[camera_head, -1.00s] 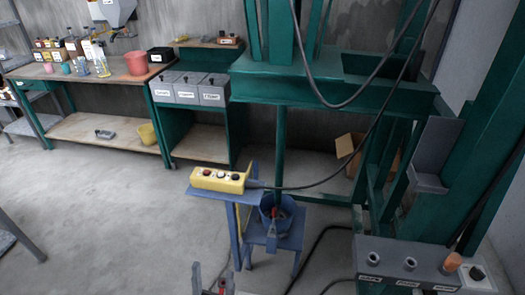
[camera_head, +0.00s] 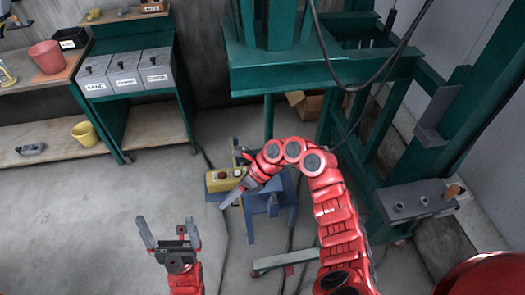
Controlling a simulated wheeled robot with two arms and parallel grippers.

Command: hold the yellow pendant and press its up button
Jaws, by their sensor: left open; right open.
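The yellow pendant (camera_head: 219,183) lies on the small blue stand (camera_head: 214,196), with dark and pale buttons on its top. Its right end is partly hidden by my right gripper. My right gripper (camera_head: 236,176) reaches in from the right, its fingers apart, one beyond and one on the near side of the pendant's right end. I cannot tell whether it touches the pendant. My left gripper (camera_head: 168,232) is open and empty, its fingers pointing up the picture, below and left of the pendant and apart from it. Which button is up is too small to tell.
A green press frame (camera_head: 300,70) stands behind the stand, with a hanging black cable (camera_head: 352,88). A grey control box (camera_head: 416,200) is at the right. A bench with grey bins (camera_head: 125,70) is at the back left. Floor at the left is clear.

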